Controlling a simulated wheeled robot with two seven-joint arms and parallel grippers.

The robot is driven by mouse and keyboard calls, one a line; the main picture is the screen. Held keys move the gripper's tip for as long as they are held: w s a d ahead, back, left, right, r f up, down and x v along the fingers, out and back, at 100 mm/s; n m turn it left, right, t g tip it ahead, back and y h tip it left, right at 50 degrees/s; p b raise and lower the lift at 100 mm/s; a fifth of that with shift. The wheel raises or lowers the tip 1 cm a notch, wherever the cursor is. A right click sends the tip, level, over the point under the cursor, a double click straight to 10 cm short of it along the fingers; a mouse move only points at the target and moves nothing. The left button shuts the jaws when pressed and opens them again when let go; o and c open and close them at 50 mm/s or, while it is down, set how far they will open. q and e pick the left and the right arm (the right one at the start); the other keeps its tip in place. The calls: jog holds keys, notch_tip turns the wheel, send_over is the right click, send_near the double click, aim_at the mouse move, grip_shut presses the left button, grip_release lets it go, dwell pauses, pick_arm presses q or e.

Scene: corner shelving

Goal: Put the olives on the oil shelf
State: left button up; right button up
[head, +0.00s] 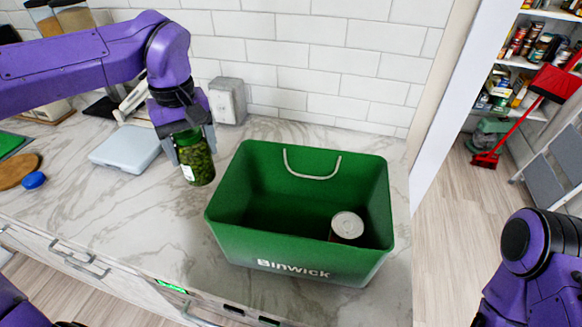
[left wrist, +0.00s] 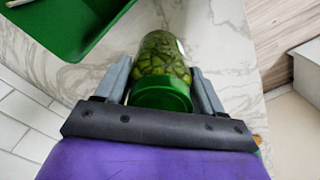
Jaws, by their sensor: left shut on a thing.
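The olives are a glass jar of green olives (head: 196,166) with a green lid. My left gripper (head: 188,140) is shut on the jar near its lid, with one finger on each side. The jar is upright, left of the green basket, over the marble counter; I cannot tell whether its base touches the counter. In the left wrist view the jar (left wrist: 163,62) sits between the two grey fingers (left wrist: 160,88). My right arm shows at the lower right of the head view, but its gripper is out of view. I cannot make out which shelf is the oil shelf.
A green basket (head: 300,252) marked Binwick stands on the counter (head: 130,199) with one can (head: 347,226) inside. A flat pale scale-like device (head: 126,148) lies to the left. Stocked pantry shelves (head: 530,62), a red broom (head: 486,160) and a step ladder (head: 562,160) are beyond the doorway at right.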

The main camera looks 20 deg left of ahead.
pick_arm(q)
jog(key=w+f+p, duration=0.1)
jog(key=w+f, duration=0.3)
jog(key=w+d+f+p, duration=0.1)
jog(key=w+f+p, duration=0.1)
jog(key=w+f, duration=0.2)
jog(key=w+f+p, duration=0.1)
jog(key=w+f, duration=0.3)
jog(key=w, duration=0.1)
jog(key=shift+d+f, duration=0.3)
jog(key=shift+d, duration=0.1)
pick_arm(e)
jog(key=r, duration=0.4)
jog(key=shift+s+r, duration=0.25)
jog(key=shift+r, duration=0.1)
pick_arm(q)
jog(key=shift+s+r, duration=0.1)
jog(key=shift+s, duration=0.05)
pick_arm(e)
jog(key=shift+s, duration=0.1)
pick_arm(q)
jog(key=o, duration=1.4)
jog(key=shift+f, duration=0.2)
jog(key=shift+r, duration=0.1)
